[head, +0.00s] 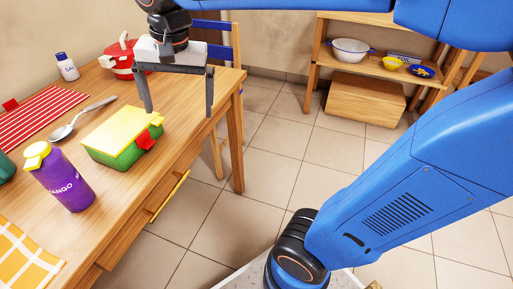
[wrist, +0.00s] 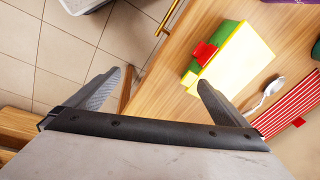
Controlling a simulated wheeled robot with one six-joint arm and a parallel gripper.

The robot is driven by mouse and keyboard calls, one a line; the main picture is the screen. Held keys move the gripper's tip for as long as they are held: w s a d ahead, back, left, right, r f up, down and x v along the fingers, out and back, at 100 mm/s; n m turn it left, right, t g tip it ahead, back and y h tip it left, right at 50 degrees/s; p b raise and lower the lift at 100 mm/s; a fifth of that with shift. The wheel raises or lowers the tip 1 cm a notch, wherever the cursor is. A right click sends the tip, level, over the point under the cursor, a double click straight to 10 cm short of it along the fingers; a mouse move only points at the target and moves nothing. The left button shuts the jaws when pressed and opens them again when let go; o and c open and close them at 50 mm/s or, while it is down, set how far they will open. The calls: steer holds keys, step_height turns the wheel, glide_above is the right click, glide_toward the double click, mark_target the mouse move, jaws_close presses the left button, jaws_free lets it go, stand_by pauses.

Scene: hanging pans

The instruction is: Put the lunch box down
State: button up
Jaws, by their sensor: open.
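The lunch box (head: 125,137) is green with a yellow lid and red clasps. It rests upright on the wooden table (head: 118,205), near the table's right edge. My gripper (head: 179,110) is open and empty, above and just to the right of the lunch box, over the table's edge. In the wrist view the lunch box (wrist: 233,59) lies beyond the right finger of my gripper (wrist: 160,82), with nothing between the fingers. I cannot tell whether that finger touches the box.
A purple bottle (head: 64,180), a spoon (head: 78,122), a red striped cloth (head: 38,120), a yellow checked cloth (head: 22,258), a red pot (head: 121,56) and a white bottle (head: 67,67) are on the table. A chair (head: 219,50) stands behind.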

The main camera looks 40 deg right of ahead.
steer(key=s+d+f+n+t, duration=0.3)
steer(key=s+d+f+n, duration=0.3)
steer(key=s+d+f, duration=0.6)
steer(key=shift+s+d+h, duration=0.4)
steer(key=shift+s+d, duration=0.05)
steer(key=shift+d, duration=0.2)
